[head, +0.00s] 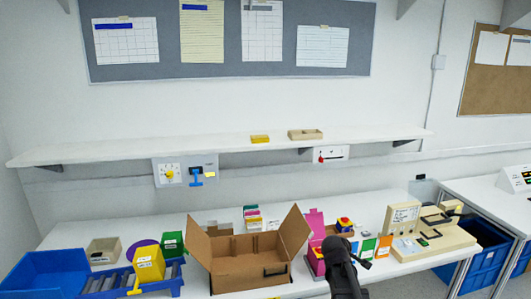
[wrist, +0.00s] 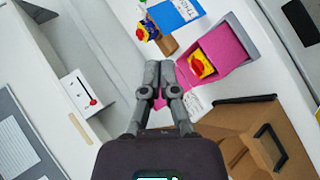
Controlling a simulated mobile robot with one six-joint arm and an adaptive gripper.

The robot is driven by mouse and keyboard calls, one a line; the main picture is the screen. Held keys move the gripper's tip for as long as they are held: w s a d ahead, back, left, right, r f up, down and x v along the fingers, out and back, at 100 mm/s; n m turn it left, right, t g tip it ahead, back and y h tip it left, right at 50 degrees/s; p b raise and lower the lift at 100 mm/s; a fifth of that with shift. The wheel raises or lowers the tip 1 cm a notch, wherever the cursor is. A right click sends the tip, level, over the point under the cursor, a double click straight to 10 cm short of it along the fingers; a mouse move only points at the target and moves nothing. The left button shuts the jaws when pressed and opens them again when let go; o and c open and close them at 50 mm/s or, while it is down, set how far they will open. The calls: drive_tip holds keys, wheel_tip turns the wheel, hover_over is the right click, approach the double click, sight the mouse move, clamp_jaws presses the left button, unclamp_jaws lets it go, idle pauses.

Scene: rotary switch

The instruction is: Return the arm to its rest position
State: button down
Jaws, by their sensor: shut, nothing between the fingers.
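My gripper (wrist: 160,68) is shut and empty in the wrist view, with its two grey fingers side by side. In the head view, my dark arm (head: 343,270) rises from the bottom edge in front of the table, right of the open cardboard box. The wrist view looks down past the fingers at an open pink box (wrist: 221,42) holding a yellow block with a red knob (wrist: 200,64). No object touches the fingers as far as I can see.
The open cardboard box (head: 245,276) has raised flaps close to my arm. A beige device (head: 436,243) stands at right. A white shelf (head: 220,146) spans the wall, with a yellow-knob panel (head: 185,170) and a red-lever panel (head: 330,154) below. Blue bins flank the table.

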drive_tip(key=s+a+f+m+g+y, duration=0.2)
drive_tip(key=s+a+m+g, duration=0.1)
drive_tip(key=s, duration=0.4)
drive_tip(key=s+a+f+m+g+y, duration=0.2)
drive_tip(key=s+a+f+m+g, duration=0.1)
drive_tip(key=s, duration=0.5)
drive_tip(key=s+a+f+m+g+y, duration=0.2)
drive_tip(key=s+a, duration=0.3)
drive_tip(key=s, duration=0.3)
drive_tip(key=shift+a+f+m+g, duration=0.3)
drive_tip(key=shift+m+g, duration=0.1)
drive_tip(key=shift+m, duration=0.1)
drive_tip(key=shift+w, duration=0.15)
